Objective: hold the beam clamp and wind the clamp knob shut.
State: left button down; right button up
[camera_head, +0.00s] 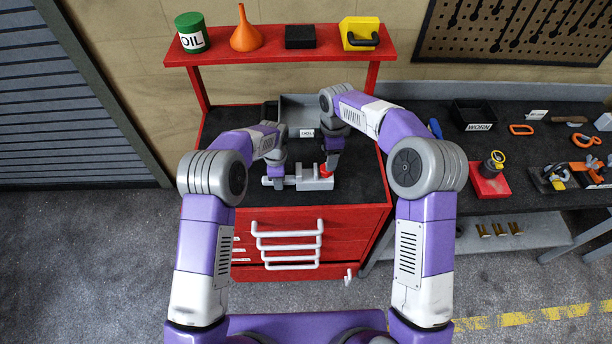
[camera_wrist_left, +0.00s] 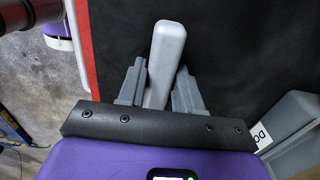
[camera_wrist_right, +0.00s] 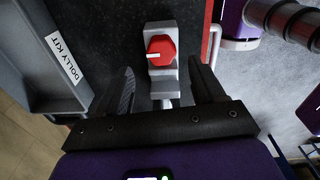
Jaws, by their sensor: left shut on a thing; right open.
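The grey beam clamp (camera_head: 312,182) lies on the red cart's dark top. My left gripper (camera_head: 277,180) is shut on the clamp's grey bar; in the left wrist view the bar (camera_wrist_left: 167,50) stands between its fingers (camera_wrist_left: 160,82). The red clamp knob (camera_wrist_right: 161,50) has a white mark and sits on the clamp body (camera_wrist_right: 164,87) in the right wrist view. My right gripper (camera_wrist_right: 165,78) is open, with its fingers on either side of the clamp and the knob just beyond their tips. In the head view the right gripper partly hides the knob (camera_head: 325,172).
A grey bin labelled DOLLY KIT (camera_wrist_right: 45,65) stands beside my right gripper, at the back of the cart top (camera_head: 350,188). A red shelf (camera_head: 275,55) spans above. A black bench (camera_head: 470,150) with tools is at right. The cart's front right top is clear.

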jog(key=shift+a+n, duration=0.15)
jog(key=shift+n, duration=0.15)
jog(key=shift+f, duration=3.85)
